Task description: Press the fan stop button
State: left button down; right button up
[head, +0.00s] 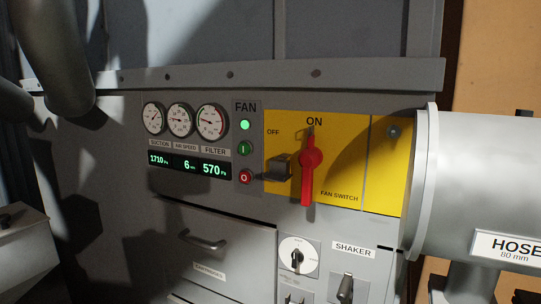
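The fan stop button (245,177) is the round red button marked O, lowest in the FAN column on the grey panel in the head view. A green button (244,148) sits just above it, and a lit green lamp (245,125) is at the top. Nothing visibly touches the red button. The red fan switch handle (311,160) stands upright on a yellow plate, pointing to ON. I make out neither of my grippers in this view.
Gauges (180,120) and lit readouts (187,164) are left. A drawer handle (203,241) sticks out below. A large hose pipe (480,170) projects at right.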

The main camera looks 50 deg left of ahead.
aim_at(245, 177)
jog(key=u, duration=1.6)
